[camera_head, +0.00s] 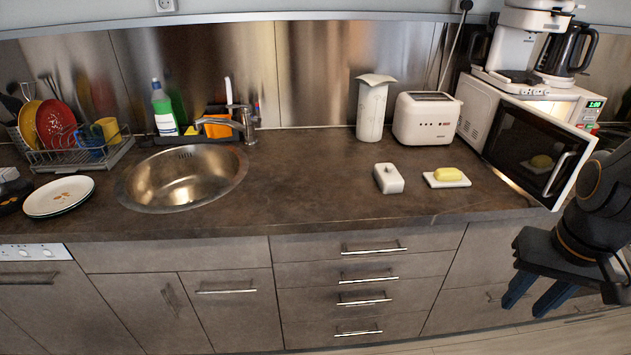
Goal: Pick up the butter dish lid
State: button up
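The butter dish lid (389,178) is a small white box-shaped cover. It sits on the dark countertop, right of the sink and in front of the paper towel roll. To its right, apart from it, the white butter dish base (436,182) holds a yellow block of butter (448,174). My gripper (531,297) is at the lower right, in front of the cabinets and below the counter edge, well away from the lid. Its two dark blue fingers are apart with nothing between them.
A white toaster (427,118) and a paper towel roll (372,107) stand behind the lid. A microwave (527,140) with a coffee machine on top is at the right. The sink (184,178) and plates (59,196) are left. Counter between sink and lid is clear.

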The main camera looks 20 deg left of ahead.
aim_at(389, 181)
jog(key=u, duration=0.35)
jog(key=i, duration=1)
jog(key=u, duration=0.05)
